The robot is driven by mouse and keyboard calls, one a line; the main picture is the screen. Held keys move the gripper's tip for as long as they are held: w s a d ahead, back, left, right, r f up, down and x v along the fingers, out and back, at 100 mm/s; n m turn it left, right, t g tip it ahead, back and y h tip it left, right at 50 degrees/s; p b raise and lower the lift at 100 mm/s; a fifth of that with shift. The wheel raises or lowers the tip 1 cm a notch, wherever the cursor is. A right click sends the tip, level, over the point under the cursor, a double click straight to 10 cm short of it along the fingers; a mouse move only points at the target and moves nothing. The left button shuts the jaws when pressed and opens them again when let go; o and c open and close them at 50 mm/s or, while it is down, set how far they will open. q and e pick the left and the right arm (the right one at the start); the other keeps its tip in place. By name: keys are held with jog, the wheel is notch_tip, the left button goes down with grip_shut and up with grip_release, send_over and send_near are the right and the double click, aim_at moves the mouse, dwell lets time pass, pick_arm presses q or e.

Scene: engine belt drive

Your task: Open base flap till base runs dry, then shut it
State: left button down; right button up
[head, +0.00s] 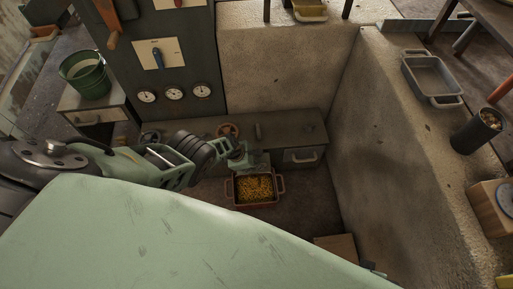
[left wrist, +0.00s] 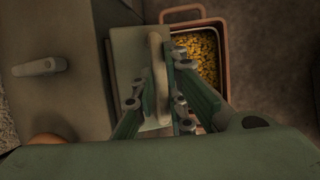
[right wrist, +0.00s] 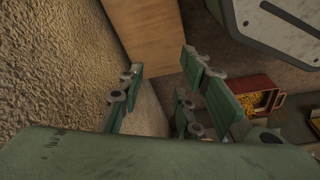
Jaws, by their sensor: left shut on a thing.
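The base (head: 285,133) is a long dark box low against the wall. Its flap (left wrist: 127,60) is a grey-green plate with a pale handle (left wrist: 157,70), seen in the left wrist view. My left gripper (head: 243,158) is shut on that handle. The flap looks swung out from the base, but its exact angle is unclear. A reddish pan (head: 257,203) with two handles stands on the floor just below, holding yellow grains (head: 255,187). No falling stream is clear. My right gripper (right wrist: 165,70) is open and empty in the right wrist view.
A second handled front (head: 302,157) is right of the flap. A stone wall (head: 390,130) bounds the right. A wooden box (right wrist: 145,35) is near my right gripper.

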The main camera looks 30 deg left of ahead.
pick_arm(q)
jog(key=shift+w+d+r, duration=0.2)
jog(key=shift+w+r, duration=0.15)
jog(key=shift+w, duration=0.1)
jog(key=shift+r, duration=0.1)
jog(key=shift+w+a+r+g+h+b, duration=0.1)
jog(key=shift+a+r+g+h+b, duration=0.05)
jog(key=shift+r+g+h+b, duration=0.2)
pick_arm(e)
jog(key=shift+w+a+r, duration=0.25)
jog(key=shift+w+r, duration=0.2)
jog(key=shift+w, duration=0.05)
jog(key=shift+w+r, duration=0.1)
jog(key=shift+r, duration=0.1)
pick_arm(q)
jog(key=shift+a, duration=0.1)
jog(key=c, duration=2)
grip_release()
jog(key=shift+o, duration=1.2)
jog(key=shift+s+f, duration=0.15)
jog(key=shift+s, duration=0.05)
jog(key=shift+a, duration=0.1)
jog(key=shift+c, duration=0.3)
